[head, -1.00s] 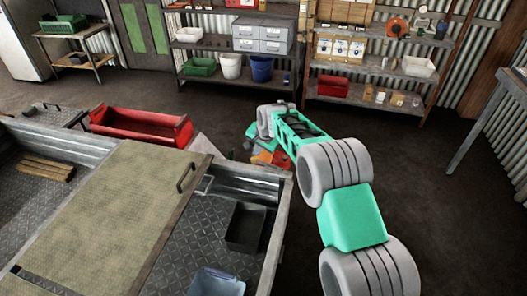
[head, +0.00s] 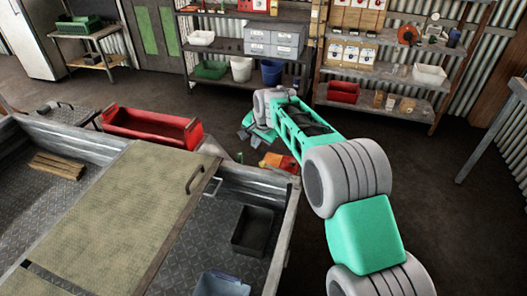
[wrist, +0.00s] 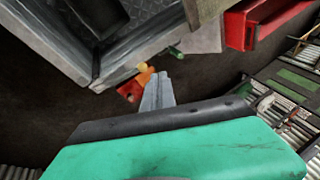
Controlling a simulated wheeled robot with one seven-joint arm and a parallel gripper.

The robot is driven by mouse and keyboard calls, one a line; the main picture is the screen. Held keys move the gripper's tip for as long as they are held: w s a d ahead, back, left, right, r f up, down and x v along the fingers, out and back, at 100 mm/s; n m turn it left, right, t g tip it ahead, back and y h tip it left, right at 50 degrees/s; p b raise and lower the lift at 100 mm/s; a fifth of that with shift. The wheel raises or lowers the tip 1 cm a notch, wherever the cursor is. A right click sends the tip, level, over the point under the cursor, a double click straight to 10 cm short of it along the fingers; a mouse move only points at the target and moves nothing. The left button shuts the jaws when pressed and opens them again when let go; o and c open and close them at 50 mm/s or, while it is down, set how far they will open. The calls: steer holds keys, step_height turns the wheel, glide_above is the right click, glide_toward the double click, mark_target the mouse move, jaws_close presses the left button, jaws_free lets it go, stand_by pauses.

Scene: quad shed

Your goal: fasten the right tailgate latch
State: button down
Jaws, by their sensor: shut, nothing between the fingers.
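The grey tray (head: 285,225) of the quad's bed fills the lower left of the head view, and its corner shows in the wrist view (wrist: 100,84). An orange-red part (head: 280,162) shows just past that corner, partly behind my arm. In the wrist view the orange-red part (wrist: 130,90) lies just left of my fingertips; I cannot tell whether it belongs to the latch. My gripper (head: 247,135) is beyond the tray's far right corner, its grey fingers (wrist: 157,88) shut and empty. The right tailgate latch is not clearly made out.
A red open box (head: 150,135) stands beyond the tray, left of my gripper. A small green piece (wrist: 175,50) is near the tray edge. A black bin (head: 253,230) sits inside the tray. Shelves (head: 245,80) line the back wall.

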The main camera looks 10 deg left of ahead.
steer(key=r, duration=0.1)
steer(key=a+r, duration=0.1)
steer(key=s+r, duration=0.1)
steer(key=shift+a+r, duration=0.4)
